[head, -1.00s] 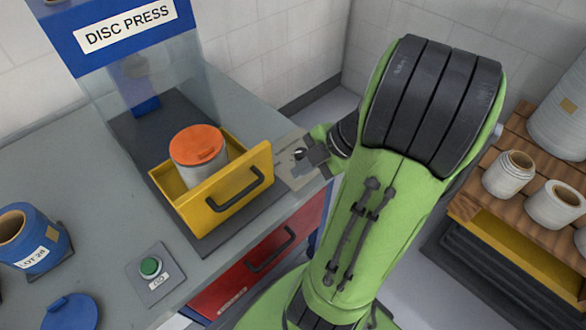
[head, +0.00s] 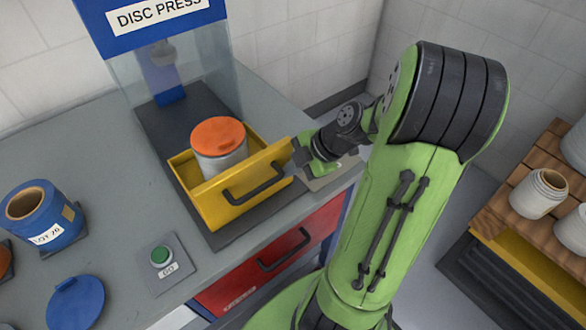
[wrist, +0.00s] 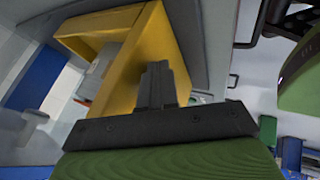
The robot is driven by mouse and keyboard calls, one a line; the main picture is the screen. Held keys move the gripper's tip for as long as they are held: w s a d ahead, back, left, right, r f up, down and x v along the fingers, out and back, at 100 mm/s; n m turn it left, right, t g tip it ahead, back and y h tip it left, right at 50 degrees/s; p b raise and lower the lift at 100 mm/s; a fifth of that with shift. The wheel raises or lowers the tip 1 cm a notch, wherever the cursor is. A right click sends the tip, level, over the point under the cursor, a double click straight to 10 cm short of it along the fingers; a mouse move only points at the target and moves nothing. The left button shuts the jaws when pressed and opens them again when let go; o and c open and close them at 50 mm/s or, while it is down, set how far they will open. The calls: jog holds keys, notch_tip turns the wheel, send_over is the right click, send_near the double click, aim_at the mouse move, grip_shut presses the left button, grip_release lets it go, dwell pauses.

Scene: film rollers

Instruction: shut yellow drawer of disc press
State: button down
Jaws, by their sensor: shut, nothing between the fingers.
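The yellow drawer (head: 223,201) of the disc press (head: 167,45) stands pulled out on the grey bench, with a black handle on its front. A grey canister with an orange lid (head: 218,137) sits inside it. My gripper (head: 298,152) is at the right end of the drawer's front panel, its fingertips close to the panel edge; I cannot tell if they touch. In the wrist view the shut fingers (wrist: 157,75) point at the yellow panel (wrist: 158,45), with nothing between them.
A green GO button (head: 161,256) is on a plate left of the drawer. A blue LOT 26 pot (head: 42,217) and a blue lid (head: 75,301) stand further left. A red drawer (head: 275,262) is below the bench. Wooden shelf with white rolls (head: 538,194) at right.

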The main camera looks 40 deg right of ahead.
jog(key=w+p, duration=0.4)
jog(key=w, duration=2.2)
jog(key=shift+w, duration=0.15)
jog(key=shift+w+r, duration=0.1)
